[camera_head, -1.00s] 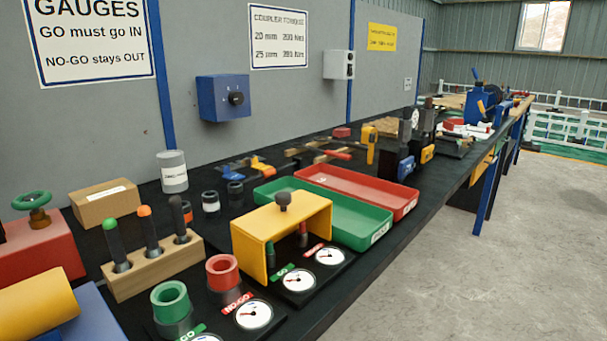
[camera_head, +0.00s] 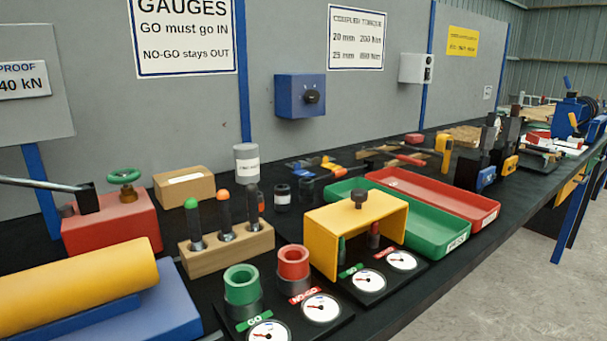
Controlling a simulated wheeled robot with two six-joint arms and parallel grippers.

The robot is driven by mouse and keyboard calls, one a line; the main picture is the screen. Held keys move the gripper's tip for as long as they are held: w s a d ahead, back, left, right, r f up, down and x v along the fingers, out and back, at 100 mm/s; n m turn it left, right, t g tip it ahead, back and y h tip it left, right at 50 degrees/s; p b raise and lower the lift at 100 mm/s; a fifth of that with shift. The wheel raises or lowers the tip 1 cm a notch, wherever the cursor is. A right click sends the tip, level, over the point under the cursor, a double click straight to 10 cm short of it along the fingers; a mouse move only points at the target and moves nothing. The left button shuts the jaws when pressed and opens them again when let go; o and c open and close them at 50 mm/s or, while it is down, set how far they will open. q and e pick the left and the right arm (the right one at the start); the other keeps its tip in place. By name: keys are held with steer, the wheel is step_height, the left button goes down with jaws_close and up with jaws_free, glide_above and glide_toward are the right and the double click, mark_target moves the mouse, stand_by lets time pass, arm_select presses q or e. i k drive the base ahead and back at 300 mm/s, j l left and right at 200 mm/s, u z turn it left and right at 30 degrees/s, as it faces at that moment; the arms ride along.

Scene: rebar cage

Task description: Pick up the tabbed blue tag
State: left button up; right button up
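I cannot make out a tabbed blue tag for certain. A small blue item (camera_head: 302,164) lies on the black bench top behind the dark jars, beside a small orange-yellow item (camera_head: 328,166). They are too small to tell what they are. Neither of my grippers shows in the head view.
The black bench holds a green tray (camera_head: 425,236), a red tray (camera_head: 450,202), a yellow bridge-shaped cover (camera_head: 345,228), a wooden block with handled gauges (camera_head: 228,248), a cardboard box (camera_head: 184,188) and a red block with a green knob (camera_head: 110,222). Open floor lies at right.

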mark_target(304, 170)
steer(key=k+l+u, duration=0.15)
steer(key=l, duration=3.05)
steer(key=i, duration=0.05)
